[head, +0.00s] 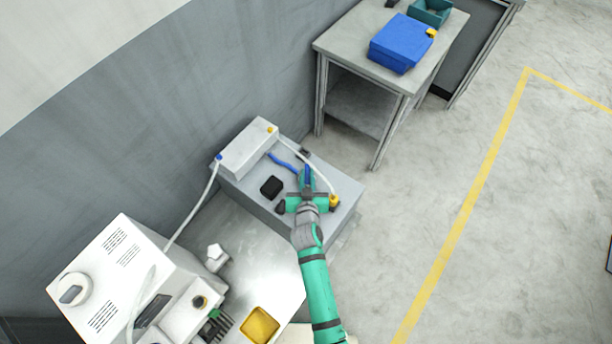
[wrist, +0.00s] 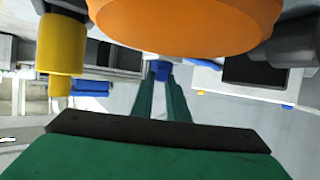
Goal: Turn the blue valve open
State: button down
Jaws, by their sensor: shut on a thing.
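The blue valve handle (head: 308,171) is a small blue piece above the grey box top in the head view, mostly covered by my gripper. My gripper (head: 307,180) reaches over the box and is shut on it. In the wrist view, the two green fingers run away from the camera, and a blue piece (wrist: 160,70) sits between their tips. How far the valve is turned cannot be told. A blue hose-like strip (head: 282,162) lies just left of the gripper on the box.
On the grey box (head: 345,185) are a black block (head: 271,186), a yellow-topped fitting (head: 334,201) close right of my gripper, and a white unit (head: 247,148) with a pale hose. A white machine (head: 115,275) and yellow tray (head: 259,325) stand lower left. Open floor lies right.

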jog(key=shift+w+d+n+g+y, duration=0.15)
jog(key=shift+n+g+y, duration=0.1)
jog(key=shift+n+y, duration=0.65)
jog(key=shift+s+d+n+g+y, duration=0.1)
jog(key=shift+d+n+g+y, duration=0.1)
jog(key=shift+n+y, duration=0.7)
jog(key=shift+w+d+n+g+y, duration=0.1)
jog(key=shift+n+g+y, duration=0.15)
jog(key=shift+n+y, duration=0.65)
jog(key=shift+w+d+n+g+y, duration=0.1)
jog(key=shift+d+n+g+y, duration=0.1)
jog(key=shift+n+g+y, duration=0.75)
jog(key=shift+w+d+n+g+y, duration=0.15)
jog(key=shift+n+g+y, duration=0.5)
jog(key=shift+n+y, duration=0.6)
jog(key=shift+d+f+n+g+y, duration=0.1)
jog(key=shift+d+n+g+y, duration=0.05)
jog(key=shift+n+g+y, duration=0.4)
jog(key=c, duration=1.7)
grip_release()
jog(key=v, duration=1)
jog(key=shift+s+d, duration=0.2)
jog(key=shift+d, duration=0.05)
